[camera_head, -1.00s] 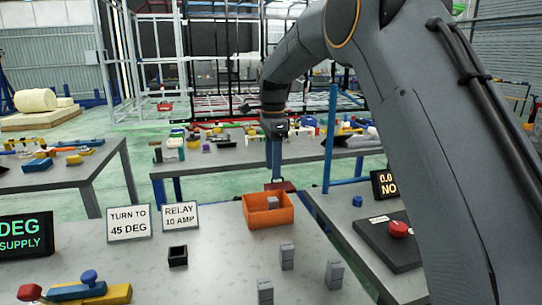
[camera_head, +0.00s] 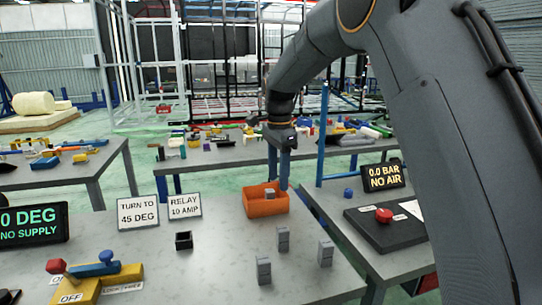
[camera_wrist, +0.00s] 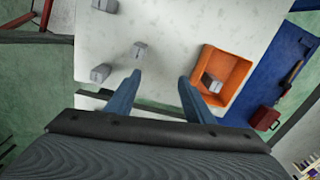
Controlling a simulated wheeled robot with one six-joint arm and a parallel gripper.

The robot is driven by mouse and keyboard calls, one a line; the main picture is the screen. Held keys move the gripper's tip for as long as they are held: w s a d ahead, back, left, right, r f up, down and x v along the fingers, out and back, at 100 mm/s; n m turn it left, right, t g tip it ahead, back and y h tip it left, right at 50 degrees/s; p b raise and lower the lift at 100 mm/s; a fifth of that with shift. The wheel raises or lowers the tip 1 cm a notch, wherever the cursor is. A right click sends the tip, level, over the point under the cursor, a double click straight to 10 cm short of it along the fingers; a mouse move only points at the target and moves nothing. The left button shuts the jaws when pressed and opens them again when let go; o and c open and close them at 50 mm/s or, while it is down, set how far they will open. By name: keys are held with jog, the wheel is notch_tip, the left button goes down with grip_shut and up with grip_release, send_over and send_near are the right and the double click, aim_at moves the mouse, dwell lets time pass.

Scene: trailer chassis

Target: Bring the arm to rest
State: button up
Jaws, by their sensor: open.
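My arm reaches in from the right in the head view and bends down over the far edge of the grey table. My gripper (camera_head: 281,167) hangs just behind and above the orange bin (camera_head: 262,208). In the wrist view my gripper (camera_wrist: 157,97) shows two blue fingers spread wide with nothing between them. The orange bin also shows in the wrist view (camera_wrist: 208,58), just right of the fingers. A grey block (camera_wrist: 214,86) lies inside it; the same block shows in the head view (camera_head: 270,193).
Several grey blocks (camera_head: 282,240) stand on the near table beside a small black socket (camera_head: 183,240). Two signs (camera_head: 138,212) and a display (camera_head: 33,225) stand at left. A yellow lever device (camera_head: 95,280) is in front. A red button (camera_head: 384,215) sits on the right table.

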jog(key=s+d+f+n, duration=0.4)
jog(key=s+d, duration=0.1)
jog(key=s, duration=0.5)
jog(key=s+d+f+n, duration=0.4)
jog(key=s+d, duration=0.2)
jog(key=s, duration=0.4)
jog(key=s+d+f+n+t, duration=0.1)
jog(key=s+d+f+n, duration=0.4)
jog(key=s, duration=0.5)
jog(key=shift+s+d, duration=0.3)
jog(key=shift+d, duration=0.35)
jog(key=shift+f, duration=0.1)
